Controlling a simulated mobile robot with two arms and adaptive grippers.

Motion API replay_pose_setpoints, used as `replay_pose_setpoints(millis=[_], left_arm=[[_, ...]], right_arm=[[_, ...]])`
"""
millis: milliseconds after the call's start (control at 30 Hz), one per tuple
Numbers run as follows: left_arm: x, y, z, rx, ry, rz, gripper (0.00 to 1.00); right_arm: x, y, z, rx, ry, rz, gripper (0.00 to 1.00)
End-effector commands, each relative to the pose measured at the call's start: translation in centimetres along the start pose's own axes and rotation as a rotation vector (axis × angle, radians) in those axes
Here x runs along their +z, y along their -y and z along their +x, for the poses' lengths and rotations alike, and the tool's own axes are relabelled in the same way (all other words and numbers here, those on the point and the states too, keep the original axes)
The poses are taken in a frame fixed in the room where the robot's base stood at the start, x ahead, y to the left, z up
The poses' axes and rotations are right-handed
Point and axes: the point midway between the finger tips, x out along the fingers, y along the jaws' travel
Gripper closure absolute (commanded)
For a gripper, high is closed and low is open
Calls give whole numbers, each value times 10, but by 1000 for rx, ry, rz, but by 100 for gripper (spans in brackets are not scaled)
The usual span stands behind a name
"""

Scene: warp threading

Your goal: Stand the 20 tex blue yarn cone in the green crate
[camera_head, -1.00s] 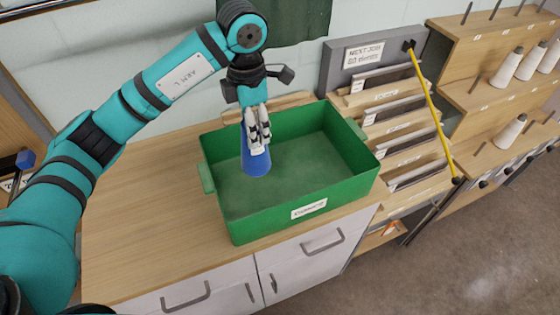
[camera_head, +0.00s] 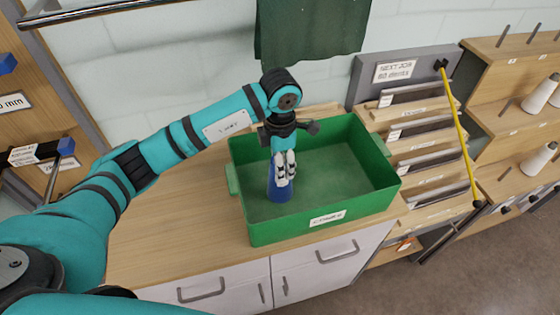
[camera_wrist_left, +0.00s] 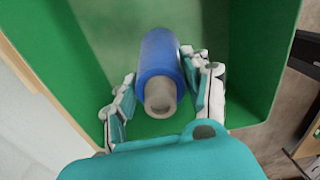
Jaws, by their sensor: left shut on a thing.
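The blue yarn cone (camera_head: 279,190) is upright inside the green crate (camera_head: 322,230), near the crate's left side. My left gripper (camera_head: 284,170) reaches down into the crate and is shut on the upper part of the cone. In the left wrist view the blue cone (camera_wrist_left: 160,56) shows its pale tip between the two fingers of the left gripper (camera_wrist_left: 162,98), above the crate floor (camera_wrist_left: 215,50). I cannot tell whether the cone's base touches the floor. My right gripper is not in view.
The crate stands on a wooden counter (camera_head: 180,225) with white drawers below. To the right are a slotted rack (camera_head: 415,125) with a yellow rod (camera_head: 460,135) and wooden shelves with white cones (camera_head: 540,95). The rest of the crate floor is empty.

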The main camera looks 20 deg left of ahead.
Motion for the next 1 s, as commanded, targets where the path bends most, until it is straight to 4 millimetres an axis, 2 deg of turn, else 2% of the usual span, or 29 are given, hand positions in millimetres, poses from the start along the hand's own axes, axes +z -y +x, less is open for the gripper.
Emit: replay_pose_setpoints(millis=[33,200,567,767,1000], left_arm=[[0,0,1,0,0,0,49],[0,0,1,0,0,0,29],[0,-1,-5,1,2,0,29],[1,-1,-38,5,5,0,29],[1,-1,-91,6,3,0,29]], right_arm=[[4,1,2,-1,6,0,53],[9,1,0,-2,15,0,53],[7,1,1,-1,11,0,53],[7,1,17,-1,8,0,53],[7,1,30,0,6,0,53]])
